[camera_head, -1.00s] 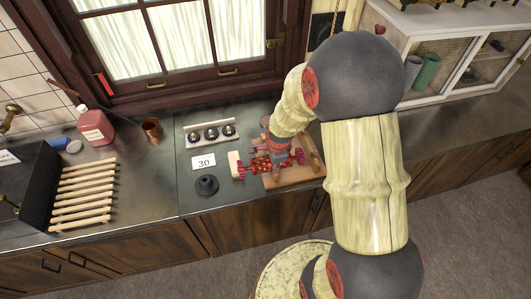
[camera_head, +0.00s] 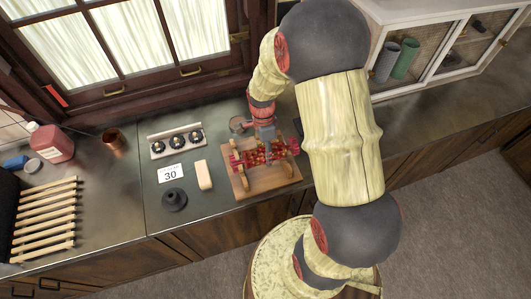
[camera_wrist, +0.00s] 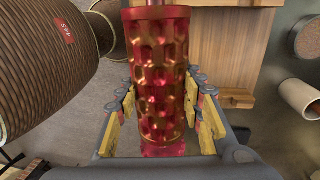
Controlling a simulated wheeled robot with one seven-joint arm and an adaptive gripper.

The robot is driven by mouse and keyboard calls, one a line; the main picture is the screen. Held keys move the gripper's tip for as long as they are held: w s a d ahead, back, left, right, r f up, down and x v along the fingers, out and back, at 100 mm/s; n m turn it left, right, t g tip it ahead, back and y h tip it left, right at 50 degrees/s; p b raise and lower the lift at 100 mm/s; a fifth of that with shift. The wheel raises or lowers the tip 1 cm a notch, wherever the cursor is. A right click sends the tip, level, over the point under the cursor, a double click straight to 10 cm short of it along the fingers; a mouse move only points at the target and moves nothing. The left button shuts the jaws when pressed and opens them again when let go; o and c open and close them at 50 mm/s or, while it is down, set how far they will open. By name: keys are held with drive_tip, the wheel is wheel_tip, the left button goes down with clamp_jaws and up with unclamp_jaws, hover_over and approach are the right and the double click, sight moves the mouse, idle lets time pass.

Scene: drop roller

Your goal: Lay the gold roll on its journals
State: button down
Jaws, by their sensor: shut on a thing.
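The gold roll (camera_head: 262,154) is a dimpled red and gold cylinder with thinner red ends. My gripper (camera_head: 266,142) is shut on it from above. In the wrist view the roll (camera_wrist: 158,70) fills the middle, between the yellow-padded fingers of my gripper (camera_wrist: 163,115). The wooden stand (camera_head: 262,191) is a board with upright supports, including one on its left side (camera_head: 240,178) and one on its right (camera_head: 287,167). The roll appears over this stand, lying across it. I cannot tell whether its ends touch the supports. Part of the stand (camera_wrist: 232,45) shows behind the roll in the wrist view.
A cream block (camera_head: 203,174), a dark round weight (camera_head: 174,199), a card reading 30 (camera_head: 171,173) and a three-dial panel (camera_head: 177,142) stand left of the stand. A slatted rack (camera_head: 45,222) is at far left. A white cabinet (camera_head: 440,50) stands at right.

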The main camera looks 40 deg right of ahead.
drive_tip(key=shift+f+b, duration=3.35)
drive_tip(key=shift+f, duration=1.35)
drive_tip(key=c, duration=1.6)
unclamp_jaws()
drive_tip(key=o, duration=0.4)
drive_tip(key=shift+o, duration=0.6)
drive_tip(key=shift+s+f, duration=0.1)
drive_tip(key=shift+f, duration=0.05)
drive_tip(key=r, duration=0.4)
drive_tip(key=w+r, duration=0.1)
drive_tip(key=r, duration=0.7)
drive_tip(key=shift+w+d, duration=0.2)
drive_tip(key=shift+w, duration=0.15)
